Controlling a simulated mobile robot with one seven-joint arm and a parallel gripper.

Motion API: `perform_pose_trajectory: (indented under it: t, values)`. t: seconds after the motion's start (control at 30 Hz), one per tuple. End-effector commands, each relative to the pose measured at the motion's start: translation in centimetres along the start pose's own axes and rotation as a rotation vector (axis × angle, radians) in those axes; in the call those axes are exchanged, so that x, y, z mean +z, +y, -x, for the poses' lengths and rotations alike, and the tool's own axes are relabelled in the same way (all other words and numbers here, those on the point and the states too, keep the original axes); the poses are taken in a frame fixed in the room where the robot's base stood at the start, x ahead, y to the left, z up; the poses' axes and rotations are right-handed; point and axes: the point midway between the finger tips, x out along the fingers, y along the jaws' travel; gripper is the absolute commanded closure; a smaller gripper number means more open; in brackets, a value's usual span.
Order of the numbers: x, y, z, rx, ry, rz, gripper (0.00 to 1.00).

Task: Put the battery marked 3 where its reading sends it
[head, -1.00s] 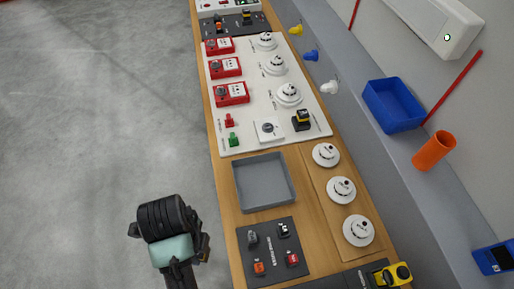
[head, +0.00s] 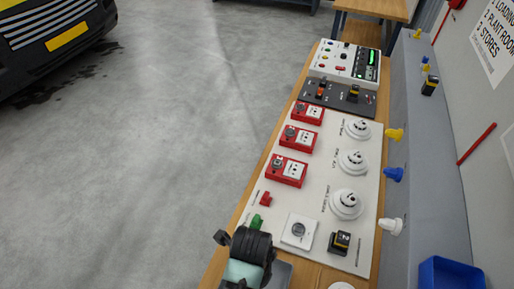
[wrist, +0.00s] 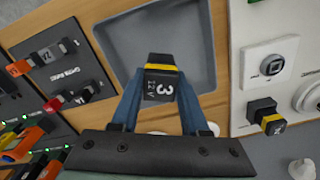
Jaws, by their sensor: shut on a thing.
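The battery marked 3 (wrist: 162,84) is black with a yellow band and "12 V" on its face. My gripper (wrist: 160,92) is shut on it, with a blue finger on each side, in the wrist view. The battery shows in front of the grey tray (wrist: 108,46); its height above the tray is hard to tell. In the head view my arm covers the battery. A unit with a green lit display (head: 372,66) stands at the bench's far end; its reading is too small to make out.
The white board (head: 272,222) carries red call points (head: 286,170), round detectors (head: 346,204) and a black-yellow battery (head: 340,242). A dark panel (head: 336,98) holds an orange and a yellow-topped piece. A blue bin (head: 450,275) is at lower right. Another dark panel (wrist: 75,60) holds several pieces.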

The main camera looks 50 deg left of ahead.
Motion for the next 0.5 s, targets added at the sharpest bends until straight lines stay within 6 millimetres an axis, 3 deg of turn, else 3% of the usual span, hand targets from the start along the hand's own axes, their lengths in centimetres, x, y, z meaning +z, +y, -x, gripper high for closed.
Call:
perform_pose_trajectory:
  t: [0.33, 0.5]
  values:
    - [0.0, 0.0, -4.1, 0.0, 0.0, 0.0, 1.0]
    - [0.0, -0.1, -4.8, -0.003, -0.001, -0.001, 1.0]
